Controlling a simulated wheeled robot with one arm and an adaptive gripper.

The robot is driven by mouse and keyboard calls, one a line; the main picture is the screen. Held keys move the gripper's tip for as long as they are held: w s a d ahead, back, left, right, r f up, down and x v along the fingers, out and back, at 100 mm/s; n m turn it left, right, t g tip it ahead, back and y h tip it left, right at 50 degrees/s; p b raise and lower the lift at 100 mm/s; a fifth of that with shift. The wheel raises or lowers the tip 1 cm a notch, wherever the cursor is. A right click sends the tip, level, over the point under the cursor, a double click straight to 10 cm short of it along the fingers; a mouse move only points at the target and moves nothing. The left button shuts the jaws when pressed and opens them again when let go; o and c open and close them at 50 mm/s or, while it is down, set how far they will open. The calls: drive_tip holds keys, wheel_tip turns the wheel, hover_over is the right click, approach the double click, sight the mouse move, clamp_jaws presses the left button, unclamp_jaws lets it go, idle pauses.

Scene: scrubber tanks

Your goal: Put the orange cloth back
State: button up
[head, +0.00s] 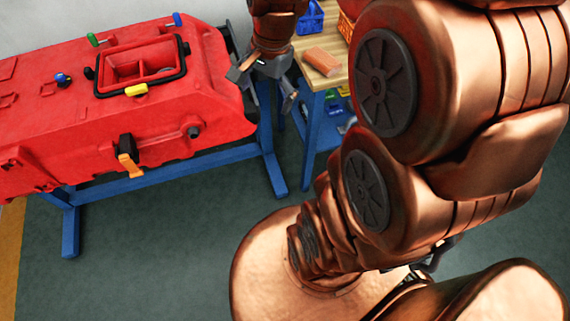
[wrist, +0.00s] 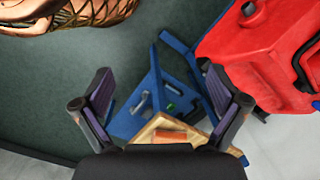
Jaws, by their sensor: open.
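The orange cloth (head: 322,61) looks like a flat, folded block. It lies on the wooden top of a blue-legged table (head: 334,80), near its front left edge. It also shows low in the wrist view (wrist: 170,136), between my fingers and partly cut off by the gripper's body. My gripper (head: 265,86) is open and empty, with its fingers pointing down. In the head view it hangs left of the cloth, apart from it, near the right end of the red tank (head: 200,110). Both fingers are spread wide in the wrist view (wrist: 155,70).
A blue basket (head: 311,17) and an orange basket (head: 346,26) stand behind the cloth. The red tank rests on a blue stand (head: 271,172) and carries coloured handles and an open hatch (head: 140,68). Small items sit under the table top. The floor (head: 170,240) in front is clear.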

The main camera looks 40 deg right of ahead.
drive_tip(key=s+a+n+g, duration=0.1)
drive_tip(key=s+a+n, duration=0.2)
drive_tip(key=s+n, duration=0.4)
drive_tip(key=s+a+f+n+g+h, duration=0.1)
drive_tip(key=s+a+n, duration=0.2)
drive_tip(key=s+n, duration=0.3)
drive_tip(key=shift+s+a+n+h, duration=0.3)
drive_tip(key=shift+s+a+n, duration=0.1)
drive_tip(key=shift+s, duration=0.95)
drive_tip(key=shift+c, duration=0.2)
